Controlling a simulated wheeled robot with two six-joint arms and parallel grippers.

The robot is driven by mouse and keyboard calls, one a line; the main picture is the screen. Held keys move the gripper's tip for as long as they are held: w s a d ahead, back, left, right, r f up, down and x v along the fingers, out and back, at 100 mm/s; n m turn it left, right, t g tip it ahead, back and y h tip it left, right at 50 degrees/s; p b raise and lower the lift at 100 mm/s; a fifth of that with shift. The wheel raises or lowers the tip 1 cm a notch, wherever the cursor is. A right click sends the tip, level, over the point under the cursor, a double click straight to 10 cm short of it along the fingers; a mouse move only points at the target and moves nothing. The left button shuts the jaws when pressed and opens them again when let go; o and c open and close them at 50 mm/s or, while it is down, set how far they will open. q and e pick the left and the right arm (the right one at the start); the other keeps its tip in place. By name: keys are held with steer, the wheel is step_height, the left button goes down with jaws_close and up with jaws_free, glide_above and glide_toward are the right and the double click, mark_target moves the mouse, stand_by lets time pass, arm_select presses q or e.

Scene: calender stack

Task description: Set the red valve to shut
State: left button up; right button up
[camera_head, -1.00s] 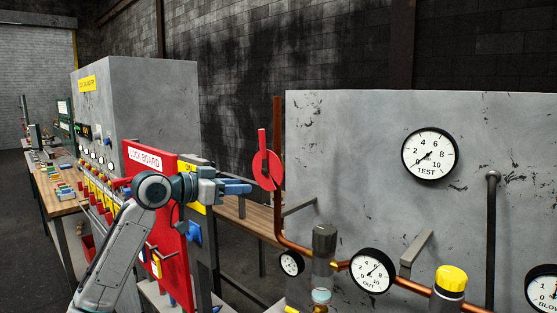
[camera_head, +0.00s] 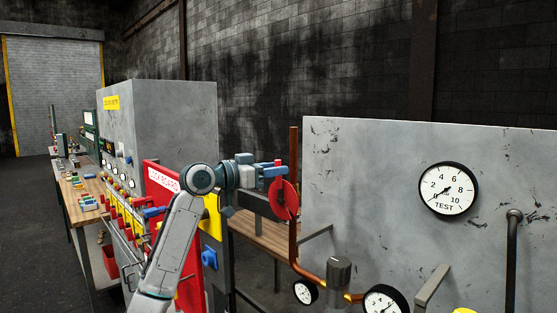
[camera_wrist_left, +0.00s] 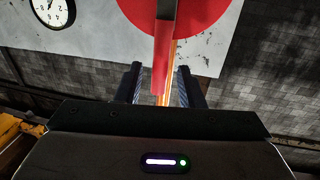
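The red valve (camera_head: 287,203) is a red disc with a straight red lever on a vertical copper pipe, left of the grey panel. The lever stands roughly upright, its upper part partly hidden by my left gripper in the head view. My left gripper (camera_head: 276,169) is at the lever's upper end, above the disc's middle. In the left wrist view, its two dark fingers (camera_wrist_left: 160,88) stand apart, with the end of the red lever (camera_wrist_left: 158,82) between them and gaps visible on both sides. The disc (camera_wrist_left: 195,12) lies beyond the fingertips. My right gripper is not in view.
The grey panel (camera_head: 385,190) with a TEST gauge (camera_head: 448,188) stands right of the valve. A red lock board (camera_head: 161,180) is behind my left arm. The copper pipe (camera_head: 294,142) rises behind the valve. More gauges sit low on the pipe.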

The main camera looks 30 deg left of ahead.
arm_select(q)
steer(key=shift+x, duration=0.9)
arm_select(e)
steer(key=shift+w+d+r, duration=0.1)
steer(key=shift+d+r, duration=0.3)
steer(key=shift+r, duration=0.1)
arm_select(q)
steer(key=shift+c, duration=0.2)
jaws_close()
